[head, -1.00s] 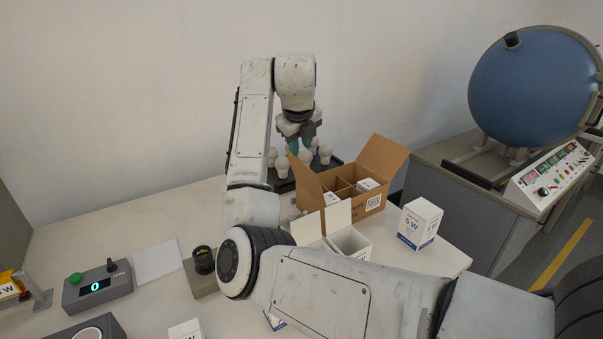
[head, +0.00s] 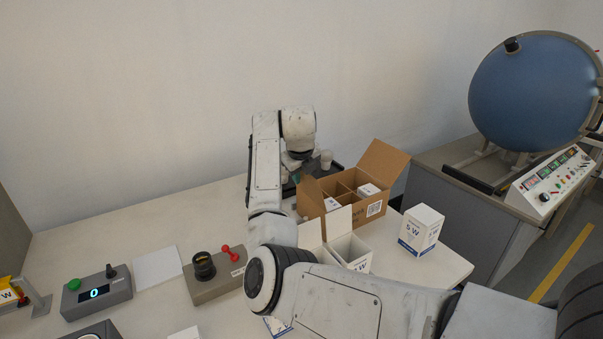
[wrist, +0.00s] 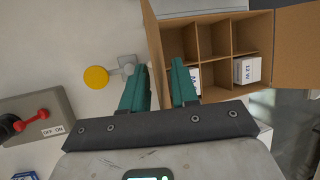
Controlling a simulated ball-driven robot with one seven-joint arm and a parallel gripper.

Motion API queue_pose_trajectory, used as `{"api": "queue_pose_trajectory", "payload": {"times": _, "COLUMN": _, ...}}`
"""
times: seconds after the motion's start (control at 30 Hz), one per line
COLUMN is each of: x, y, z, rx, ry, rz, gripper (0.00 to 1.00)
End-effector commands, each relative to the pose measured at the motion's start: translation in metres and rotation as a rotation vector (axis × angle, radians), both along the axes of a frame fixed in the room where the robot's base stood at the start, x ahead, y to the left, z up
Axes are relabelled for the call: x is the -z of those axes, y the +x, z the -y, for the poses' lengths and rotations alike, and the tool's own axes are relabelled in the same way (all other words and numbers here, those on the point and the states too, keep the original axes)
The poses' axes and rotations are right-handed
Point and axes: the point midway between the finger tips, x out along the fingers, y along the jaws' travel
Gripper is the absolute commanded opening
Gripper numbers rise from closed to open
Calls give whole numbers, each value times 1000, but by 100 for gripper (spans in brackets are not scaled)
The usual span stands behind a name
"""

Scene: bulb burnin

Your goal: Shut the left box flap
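The brown cardboard box (head: 345,207) stands open on the table, with dividers inside. Its left flap (head: 311,197) stands up and leans outward; its right flap (head: 383,160) also stands open. In the wrist view the box (wrist: 205,45) lies ahead, and the left flap (wrist: 154,45) is a narrow brown strip along its left side. My gripper (wrist: 159,66) is open, its two green fingers apart, with this strip showing between them. I cannot tell whether either finger touches it. In the head view my gripper (head: 296,174) is partly hidden, just behind and left of the left flap.
White cartons sit in some compartments (wrist: 247,70). An open white carton (head: 348,250) and a closed one (head: 421,229) stand in front and to the right. A tray with a bulb (head: 326,160) is behind. A red-handled switch (head: 232,254) is at left.

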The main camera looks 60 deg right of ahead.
Motion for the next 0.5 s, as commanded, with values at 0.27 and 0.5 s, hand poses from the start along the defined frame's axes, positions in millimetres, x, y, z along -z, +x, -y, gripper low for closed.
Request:
{"api": "queue_pose_trajectory", "payload": {"times": 0.27, "x": 0, "y": 0, "z": 0, "rx": 0, "ry": 0, "rz": 0, "gripper": 25}}
{"api": "queue_pose_trajectory", "payload": {"times": 0.5, "x": 0, "y": 0, "z": 0, "rx": 0, "ry": 0, "rz": 0, "gripper": 2}}
